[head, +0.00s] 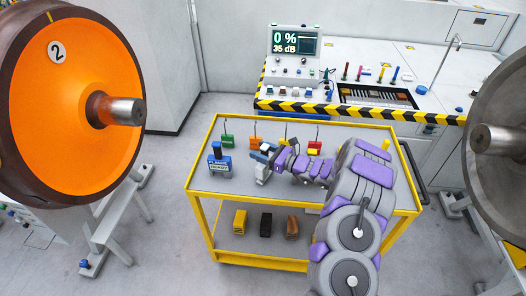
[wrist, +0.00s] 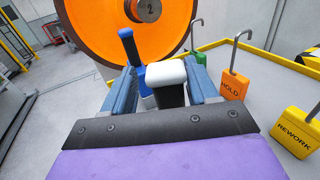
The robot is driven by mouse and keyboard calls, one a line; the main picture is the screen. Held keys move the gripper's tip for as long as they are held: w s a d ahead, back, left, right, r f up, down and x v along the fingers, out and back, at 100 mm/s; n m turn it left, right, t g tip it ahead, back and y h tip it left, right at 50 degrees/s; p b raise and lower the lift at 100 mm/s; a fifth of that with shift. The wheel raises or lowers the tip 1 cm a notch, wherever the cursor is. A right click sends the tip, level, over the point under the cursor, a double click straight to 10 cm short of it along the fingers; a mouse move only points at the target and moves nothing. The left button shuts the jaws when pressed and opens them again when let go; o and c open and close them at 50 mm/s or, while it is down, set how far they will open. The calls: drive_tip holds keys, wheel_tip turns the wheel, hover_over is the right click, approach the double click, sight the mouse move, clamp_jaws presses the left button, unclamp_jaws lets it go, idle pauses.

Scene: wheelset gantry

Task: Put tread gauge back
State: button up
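My gripper (head: 258,168) is low over the grey top of the yellow-framed cart, pointing left. In the wrist view, its two blue-grey fingers (wrist: 163,85) stand on either side of a black handle with a white cap (wrist: 166,72), probably the tread gauge. A gap shows at the left finger, so the gripper looks open around it. Its lower part is hidden.
Hooked tags stand along the cart's back: green (head: 228,141), orange HOLD (wrist: 232,84) and yellow REWORK (wrist: 298,132). The cart's yellow rim (head: 290,118) is raised. Orange wheel 2 (head: 70,90) is at left, a grey wheel (head: 500,120) at right. A console (head: 295,60) stands behind.

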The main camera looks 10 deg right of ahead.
drive_tip(key=shift+a, duration=0.35)
drive_tip(key=shift+d, duration=0.3)
drive_tip(key=p+v, duration=0.2)
drive_tip(key=v, duration=1)
drive_tip(key=s+a+r+n+g+y, duration=0.1)
drive_tip(key=s+a+r+n+g, duration=0.3)
drive_tip(key=a, duration=0.3)
drive_tip(key=s+a+r+n+g+y, duration=0.2)
drive_tip(key=s+a+r+n+g, duration=0.15)
drive_tip(key=a+r, duration=0.3)
drive_tip(key=s+a+r+n+g+h, duration=0.1)
drive_tip(key=s+a+r+n+g, duration=0.2)
drive_tip(key=s+a+n, duration=0.15)
drive_tip(key=s+a+r+n+g+h, duration=0.2)
drive_tip(key=s+a+r+n, duration=0.1)
drive_tip(key=s, duration=0.3)
drive_tip(key=s+d+n+g+h, duration=0.25)
drive_tip(key=s+n+h, duration=0.45)
drive_tip(key=s, duration=1)
drive_tip(key=s+d+n+t+h, duration=0.1)
drive_tip(key=s+d+n+h, duration=0.3)
drive_tip(key=s+d, duration=0.5)
drive_tip(key=s+h, duration=0.1)
drive_tip(key=h, duration=0.1)
drive_tip(key=shift+d+r+t+h, duration=0.3)
drive_tip(key=shift+r+t, duration=0.05)
drive_tip(key=shift+t, duration=0.05)
